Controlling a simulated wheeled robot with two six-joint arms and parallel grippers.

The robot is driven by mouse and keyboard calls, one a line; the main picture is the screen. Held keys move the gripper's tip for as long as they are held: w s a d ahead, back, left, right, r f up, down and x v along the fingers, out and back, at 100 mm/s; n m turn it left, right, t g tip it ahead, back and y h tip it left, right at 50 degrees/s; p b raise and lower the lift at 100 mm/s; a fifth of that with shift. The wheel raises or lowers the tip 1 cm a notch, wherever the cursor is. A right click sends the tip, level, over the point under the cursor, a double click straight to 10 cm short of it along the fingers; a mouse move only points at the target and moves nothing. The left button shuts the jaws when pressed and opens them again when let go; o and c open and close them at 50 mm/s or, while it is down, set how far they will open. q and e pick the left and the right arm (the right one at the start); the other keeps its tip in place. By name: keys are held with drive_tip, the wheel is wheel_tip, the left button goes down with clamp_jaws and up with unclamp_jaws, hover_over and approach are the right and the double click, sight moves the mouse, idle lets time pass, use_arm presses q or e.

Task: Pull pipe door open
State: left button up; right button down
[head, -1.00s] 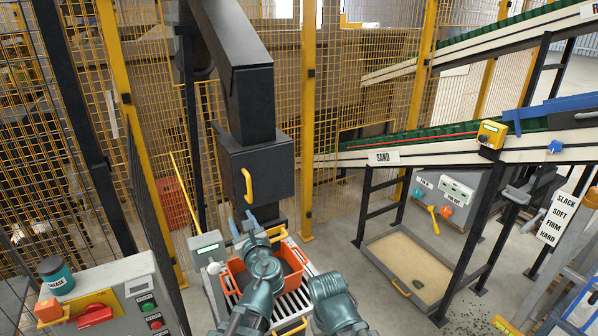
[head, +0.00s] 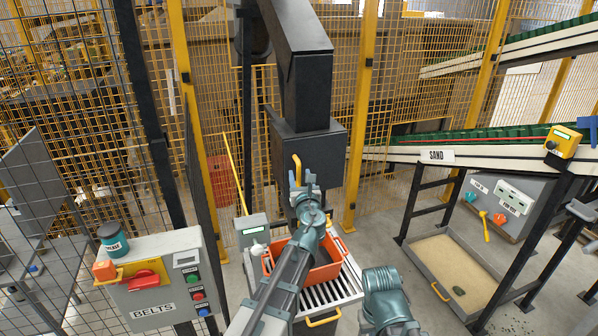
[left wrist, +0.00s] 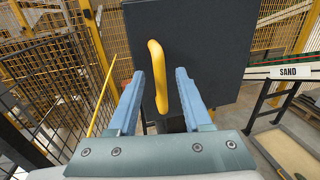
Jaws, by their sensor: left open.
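The pipe door is the dark front of the box (head: 325,152) at the foot of a black pipe (head: 306,85). Its yellow handle (head: 297,168) stands upright near the door's left side. My left gripper (head: 303,183) is open just in front of the handle's lower part, which it partly hides. In the left wrist view the door (left wrist: 205,50) fills the upper middle. The handle (left wrist: 158,78) shows between the two blue fingers of my gripper (left wrist: 161,88), apart from both. My right gripper is out of sight; one of my arm's links shows at the lower right.
An orange crate (head: 337,271) sits on a roller stand (head: 352,287) below the door. A belt control box (head: 160,290) with a grease jar (head: 112,238) stands at left. Yellow mesh fencing surrounds the pipe. A sand tray (head: 438,290) lies to the right.

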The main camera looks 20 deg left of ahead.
sight(299, 172)
use_arm(q)
drive_tip(key=shift+x, duration=1.65)
drive_tip(key=shift+c, duration=0.3)
clamp_jaws()
